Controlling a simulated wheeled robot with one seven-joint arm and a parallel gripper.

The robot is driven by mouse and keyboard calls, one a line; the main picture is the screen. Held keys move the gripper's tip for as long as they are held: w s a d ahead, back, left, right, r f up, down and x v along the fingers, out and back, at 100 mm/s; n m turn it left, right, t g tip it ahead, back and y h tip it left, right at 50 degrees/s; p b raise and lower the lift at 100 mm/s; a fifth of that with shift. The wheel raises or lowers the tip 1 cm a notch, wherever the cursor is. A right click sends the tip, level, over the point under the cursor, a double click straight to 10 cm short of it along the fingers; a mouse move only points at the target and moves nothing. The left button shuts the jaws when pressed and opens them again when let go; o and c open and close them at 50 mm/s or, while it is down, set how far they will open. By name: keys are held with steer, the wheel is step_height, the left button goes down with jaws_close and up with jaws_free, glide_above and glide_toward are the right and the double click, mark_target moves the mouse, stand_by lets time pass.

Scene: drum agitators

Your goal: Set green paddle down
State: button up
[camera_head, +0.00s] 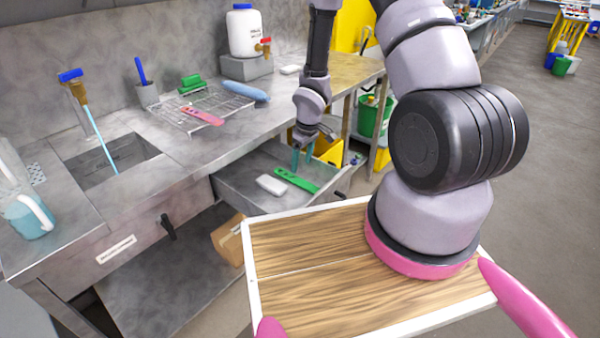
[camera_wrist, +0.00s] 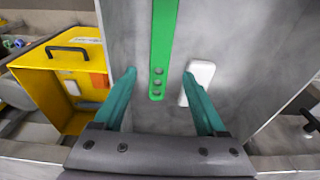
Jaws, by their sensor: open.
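A white block (camera_head: 270,185) lies in the drawer left of the paddle; the wrist view shows the block (camera_wrist: 198,80) beside the right finger.
A pink paddle (camera_head: 202,115) and a green brush (camera_head: 191,83) are on the wire rack (camera_head: 225,104) on the counter. A yellow box (camera_wrist: 65,85) stands beside the drawer. A sink (camera_head: 110,155) is at the left.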

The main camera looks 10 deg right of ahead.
steer(key=s+d+r+m+t+h, duration=0.1)
steer(key=d+r+m, duration=0.2)
steer(key=r, duration=1.2)
steer(key=s+d+r+m+t+h, duration=0.1)
steer(key=d+r+m+t, duration=0.15)
steer(key=r, duration=1.15)
steer(key=s+a+r+m+t+y, duration=0.1)
steer(key=s+r+m, duration=0.5)
steer(key=s+r, duration=1.2)
steer(key=shift+s+a+r+t+y, duration=0.2)
steer(key=shift+t+y, duration=0.35)
steer(key=shift+y, duration=0.55)
steer(key=shift+d, duration=0.1)
